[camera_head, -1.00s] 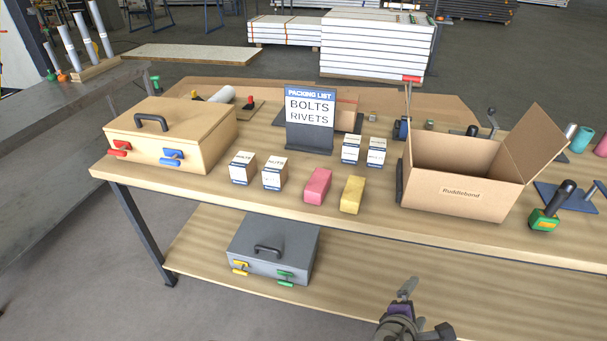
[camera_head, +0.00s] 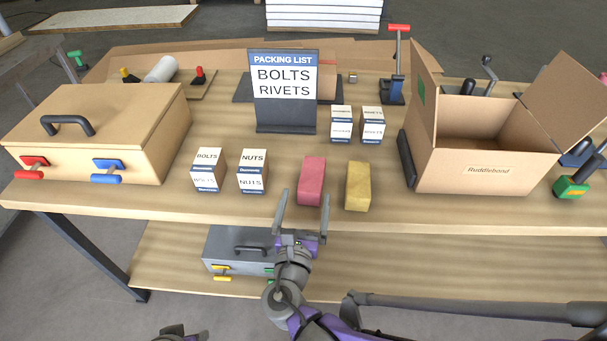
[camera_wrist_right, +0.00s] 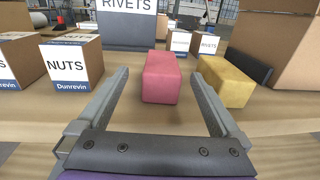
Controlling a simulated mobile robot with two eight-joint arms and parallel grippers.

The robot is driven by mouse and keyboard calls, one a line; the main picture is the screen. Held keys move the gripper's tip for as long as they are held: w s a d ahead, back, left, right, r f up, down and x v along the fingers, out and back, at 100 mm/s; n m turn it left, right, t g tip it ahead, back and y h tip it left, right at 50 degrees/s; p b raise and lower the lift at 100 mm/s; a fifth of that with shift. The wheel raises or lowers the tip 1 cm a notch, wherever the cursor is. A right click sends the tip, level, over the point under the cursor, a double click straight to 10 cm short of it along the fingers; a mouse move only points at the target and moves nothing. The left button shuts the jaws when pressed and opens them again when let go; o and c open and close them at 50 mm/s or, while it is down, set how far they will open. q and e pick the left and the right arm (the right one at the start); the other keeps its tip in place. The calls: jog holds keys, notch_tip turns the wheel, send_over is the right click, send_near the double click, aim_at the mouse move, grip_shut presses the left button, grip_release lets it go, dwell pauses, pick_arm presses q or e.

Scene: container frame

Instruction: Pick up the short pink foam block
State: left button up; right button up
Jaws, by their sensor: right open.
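The short pink foam block (camera_head: 312,181) lies on the wooden table near its front edge. In the right wrist view the pink block (camera_wrist_right: 160,78) sits ahead, between the lines of the two fingers. My right gripper (camera_head: 303,196) is open and empty, just in front of the block. Its fingers (camera_wrist_right: 163,85) point toward the block, with no contact that I can make out. A yellow block (camera_head: 357,186) lies just right of the pink one. My left gripper (camera_head: 180,333) shows only in part at the bottom edge; its jaws cannot be made out.
A nuts box (camera_head: 252,171) and a bolts box (camera_head: 208,170) stand left of the pink block. An open cardboard box (camera_head: 480,165) is at right, a wooden case (camera_head: 140,130) at left. A grey case (camera_head: 235,235) sits on the lower shelf.

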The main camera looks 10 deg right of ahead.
aim_at(313, 168)
jog(key=b+x, duration=0.1)
jog(key=x, duration=0.9)
jog(key=shift+w+d+f, duration=0.1)
jog(key=shift+w+d, duration=0.15)
jog(key=shift+d, duration=0.05)
jog(key=c, duration=1.3)
